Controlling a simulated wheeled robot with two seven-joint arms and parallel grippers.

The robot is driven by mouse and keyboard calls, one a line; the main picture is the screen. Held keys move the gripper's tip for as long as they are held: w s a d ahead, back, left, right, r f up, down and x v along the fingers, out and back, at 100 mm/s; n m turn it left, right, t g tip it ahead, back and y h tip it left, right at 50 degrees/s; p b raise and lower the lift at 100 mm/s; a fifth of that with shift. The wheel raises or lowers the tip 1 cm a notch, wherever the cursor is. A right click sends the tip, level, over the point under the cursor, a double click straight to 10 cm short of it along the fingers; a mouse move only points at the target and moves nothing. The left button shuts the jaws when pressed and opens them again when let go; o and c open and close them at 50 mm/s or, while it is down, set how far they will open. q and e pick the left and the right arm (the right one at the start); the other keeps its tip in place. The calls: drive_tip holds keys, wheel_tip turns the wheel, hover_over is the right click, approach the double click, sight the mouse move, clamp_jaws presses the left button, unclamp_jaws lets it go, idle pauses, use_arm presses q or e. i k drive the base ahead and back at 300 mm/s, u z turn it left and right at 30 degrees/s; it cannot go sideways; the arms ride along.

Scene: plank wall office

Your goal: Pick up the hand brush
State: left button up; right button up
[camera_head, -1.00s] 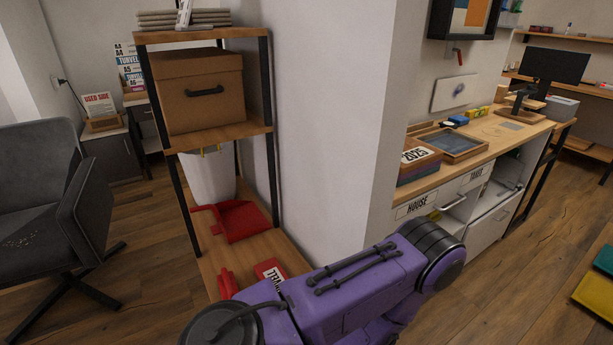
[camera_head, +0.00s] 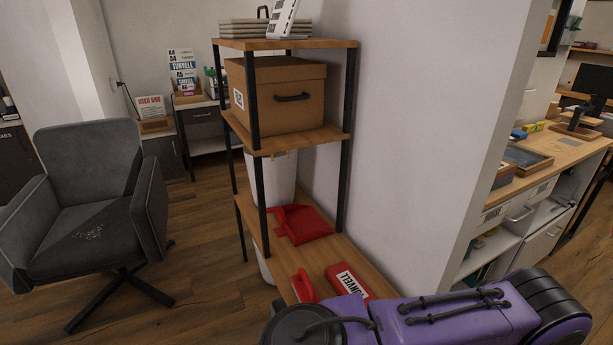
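A red object that looks like the hand brush (camera_head: 303,287) lies on the lowest wooden shelf (camera_head: 342,256) of the shelving unit, near its front. Its lower end is cut off by my purple arm. A red dustpan (camera_head: 302,224) lies behind it on the same shelf. My purple arm crosses the bottom right of the view, in front of the shelf. Neither gripper shows.
A cardboard box (camera_head: 290,98) sits on the middle shelf, with a white bin (camera_head: 270,175) behind the unit. A grey armchair (camera_head: 95,205) stands at the left. A white wall (camera_head: 420,130) borders the unit's right side. Wooden floor (camera_head: 205,270) is clear between chair and shelf.

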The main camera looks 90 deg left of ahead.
sight(301, 285)
drive_tip(key=k, duration=0.35)
drive_tip(key=u, duration=1)
